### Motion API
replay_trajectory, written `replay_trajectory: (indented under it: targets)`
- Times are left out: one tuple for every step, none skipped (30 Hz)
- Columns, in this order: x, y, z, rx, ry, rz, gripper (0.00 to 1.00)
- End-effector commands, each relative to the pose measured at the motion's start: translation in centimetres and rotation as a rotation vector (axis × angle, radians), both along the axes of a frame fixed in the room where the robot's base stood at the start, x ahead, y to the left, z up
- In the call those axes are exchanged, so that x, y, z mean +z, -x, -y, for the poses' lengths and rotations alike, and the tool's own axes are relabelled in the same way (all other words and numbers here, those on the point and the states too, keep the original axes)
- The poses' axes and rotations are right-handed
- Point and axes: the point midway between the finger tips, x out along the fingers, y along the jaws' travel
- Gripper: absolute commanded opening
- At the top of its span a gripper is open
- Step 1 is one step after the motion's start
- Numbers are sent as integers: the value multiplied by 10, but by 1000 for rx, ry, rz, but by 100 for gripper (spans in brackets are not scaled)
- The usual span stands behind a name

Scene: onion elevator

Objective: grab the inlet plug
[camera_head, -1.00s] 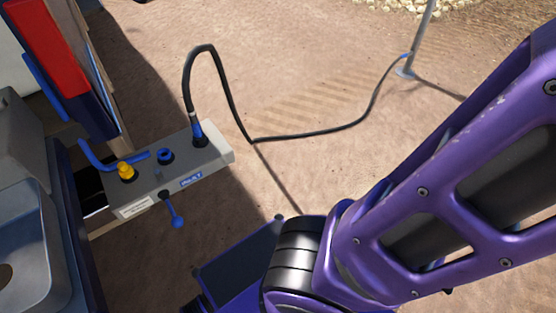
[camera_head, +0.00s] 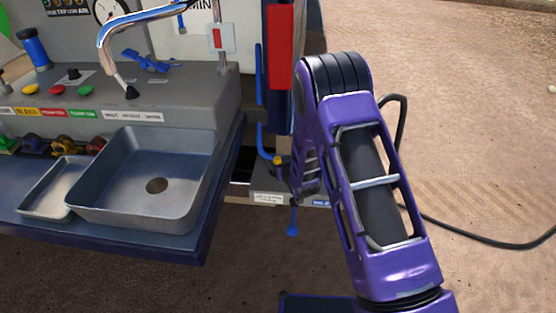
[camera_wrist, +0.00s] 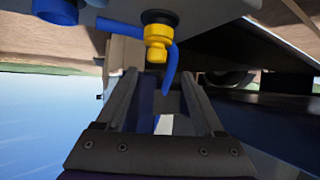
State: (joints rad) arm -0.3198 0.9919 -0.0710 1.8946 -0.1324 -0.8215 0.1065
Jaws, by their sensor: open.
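In the wrist view, my gripper (camera_wrist: 158,80) is open, with its two dark fingers apart and nothing seen held between them. A yellow fitting with a black collar (camera_wrist: 158,38) sits just beyond the fingertips, roughly in line with the gap. A curved blue piece (camera_wrist: 171,72) runs beside it and into the gap. A blue round fitting (camera_wrist: 55,10) is at the upper left. No label shows which fitting is the inlet plug. In the head view, a small yellow part (camera_head: 281,160) shows on the grey box (camera_head: 268,194); my arm hides much of that box and my gripper.
A grey sink (camera_head: 150,178) and tap (camera_head: 120,45) stand on the counter at left. A red panel (camera_head: 281,50) rises above the box. A black cable (camera_head: 470,235) lies on the ground at right. Open sandy ground (camera_head: 460,90) is beyond.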

Motion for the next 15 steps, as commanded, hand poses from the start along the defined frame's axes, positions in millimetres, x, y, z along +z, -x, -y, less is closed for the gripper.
replay_trajectory:
  targets:
    - [-4, -5, -2, 0, 1, 0, 70]
    - [-5, -7, -3, 0, 1, -1, 70]
    - [-6, -9, -3, 0, 1, 0, 70]
    - [-6, -10, -4, 0, 1, 0, 70]
    - [-7, -11, -4, 0, 1, 0, 70]
    - [-8, -13, -4, 0, 1, 0, 70]
    - [-9, -15, -5, 0, 1, 0, 70]
    - [-11, -17, -5, 1, 1, 2, 70]
    - [-15, -21, -5, 0, 1, 0, 70]
    - [-18, -24, -6, 0, 1, 0, 70]
    - [-21, -28, -6, 0, 2, 0, 70]
    - [-25, -33, -7, 1, 2, 1, 70]
    - [-27, -37, -8, 1, 1, 2, 70]
    - [-29, -40, -9, 2, 1, 1, 70]
    - [-31, -44, -11, 2, 1, 1, 70]
